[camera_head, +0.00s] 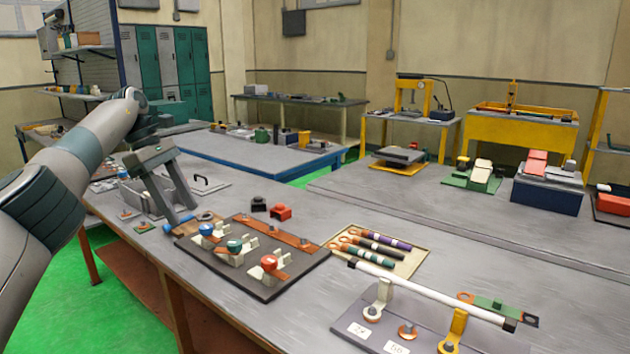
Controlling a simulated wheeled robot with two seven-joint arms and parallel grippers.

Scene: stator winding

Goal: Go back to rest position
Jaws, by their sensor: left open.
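My left arm comes in from the left. My left gripper (181,212) points down with its two fingers apart, over the left part of the grey workbench (335,285). Nothing shows between the fingers. It is left of a dark board (265,288) that carries blue, green and red knobs on pale clamps. Whether the fingertips touch the bench or the small parts behind them is hard to tell. My right gripper is out of view.
A tan tray (408,266) holds several striped tools. A white bar (430,291) lies across a labelled stand at front right. A red block (281,212) and a black block (258,204) sit behind the board. Green lockers (170,65) stand far back.

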